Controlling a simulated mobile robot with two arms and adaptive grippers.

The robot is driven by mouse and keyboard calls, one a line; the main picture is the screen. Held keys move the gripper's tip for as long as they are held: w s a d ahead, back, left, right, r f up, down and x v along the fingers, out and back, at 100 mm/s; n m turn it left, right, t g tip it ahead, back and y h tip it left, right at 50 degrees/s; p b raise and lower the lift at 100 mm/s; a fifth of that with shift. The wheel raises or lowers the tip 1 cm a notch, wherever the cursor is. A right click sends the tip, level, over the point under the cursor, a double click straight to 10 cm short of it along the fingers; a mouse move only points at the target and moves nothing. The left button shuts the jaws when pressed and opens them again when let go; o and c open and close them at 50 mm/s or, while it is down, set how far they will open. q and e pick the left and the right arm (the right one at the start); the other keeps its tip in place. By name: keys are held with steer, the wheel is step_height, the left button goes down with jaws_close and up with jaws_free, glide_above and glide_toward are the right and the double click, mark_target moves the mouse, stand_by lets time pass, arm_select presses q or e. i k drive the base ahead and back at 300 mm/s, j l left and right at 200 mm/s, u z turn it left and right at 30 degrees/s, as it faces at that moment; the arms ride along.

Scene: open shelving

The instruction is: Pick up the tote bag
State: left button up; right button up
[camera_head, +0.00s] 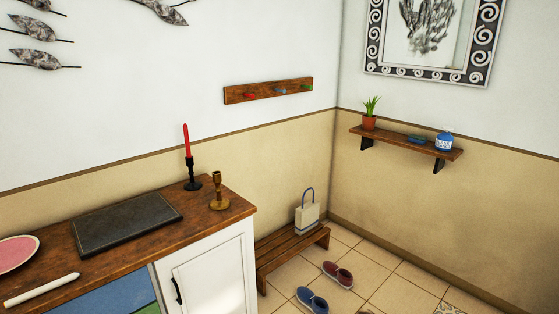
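The tote bag (307,219) is small and cream-white with a blue-grey band and a blue looped handle. It stands upright on the right part of a low wooden bench (282,250) in the corner, and its handle arches above it. Neither of my grippers shows in the head view. Nothing visible touches the bag.
A wooden-topped cabinet (228,275) stands left of the bench, bearing a black candle holder (193,181) with a red candle and a brass one (219,192). Slippers (337,273) lie on the floor before the bench. A wall shelf (400,143) holds small items.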

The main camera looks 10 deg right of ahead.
mark_target(306, 215)
steer(key=i+l+z, duration=0.4)
steer(key=i+z, duration=0.85)
steer(key=i, duration=0.15)
steer(key=i+j+z, duration=0.15)
steer(key=i+z, duration=0.25)
steer(key=i, duration=0.1)
